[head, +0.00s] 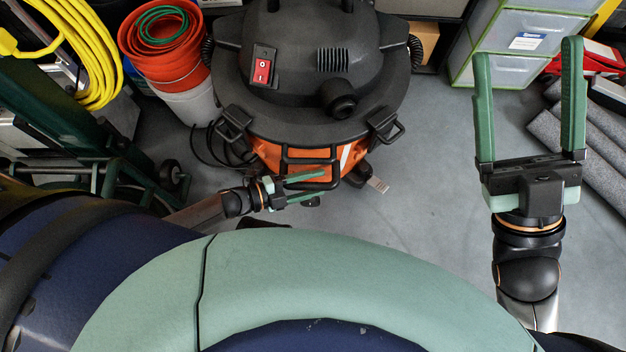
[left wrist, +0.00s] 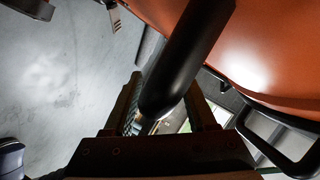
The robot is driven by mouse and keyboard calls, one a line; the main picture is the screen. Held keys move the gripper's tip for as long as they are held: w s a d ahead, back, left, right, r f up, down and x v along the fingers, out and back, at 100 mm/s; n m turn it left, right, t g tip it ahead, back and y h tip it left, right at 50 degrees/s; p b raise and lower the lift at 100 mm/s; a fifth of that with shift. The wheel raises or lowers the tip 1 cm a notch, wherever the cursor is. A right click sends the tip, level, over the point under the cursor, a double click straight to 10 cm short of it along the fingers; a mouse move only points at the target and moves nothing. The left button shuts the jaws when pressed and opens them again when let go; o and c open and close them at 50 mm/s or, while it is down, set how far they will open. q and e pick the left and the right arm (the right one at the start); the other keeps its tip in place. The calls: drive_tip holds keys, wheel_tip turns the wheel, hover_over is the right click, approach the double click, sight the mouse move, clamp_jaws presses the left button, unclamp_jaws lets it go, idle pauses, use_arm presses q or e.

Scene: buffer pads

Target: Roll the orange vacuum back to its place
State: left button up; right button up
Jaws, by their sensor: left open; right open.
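The orange vacuum (head: 270,156) stands on the floor ahead, with a black lid, a red switch and a black tubular handle (head: 308,153) on its near side. My left gripper (head: 325,185) is low at the vacuum's near side, by the lower part of that handle, with its fingers apart. In the left wrist view the orange body (left wrist: 265,50) fills the upper right, and a black bar (left wrist: 190,60) reaches down between the open fingers (left wrist: 163,92). I cannot tell whether they touch it. My right gripper (head: 527,50) is open and empty, raised at the right.
Red buckets (head: 160,55) and a green hand cart (head: 125,175) stand at the left. Drawers (head: 510,45) stand behind at the right, with grey rolls (head: 590,140) on the floor. Grey floor (head: 430,180) is clear between vacuum and right arm.

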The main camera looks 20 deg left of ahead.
use_arm(q)
drive_tip(key=p+v, duration=0.3)
drive_tip(key=v, duration=0.9)
drive_tip(key=shift+a, duration=0.2)
drive_tip(key=shift+s+r, duration=0.1)
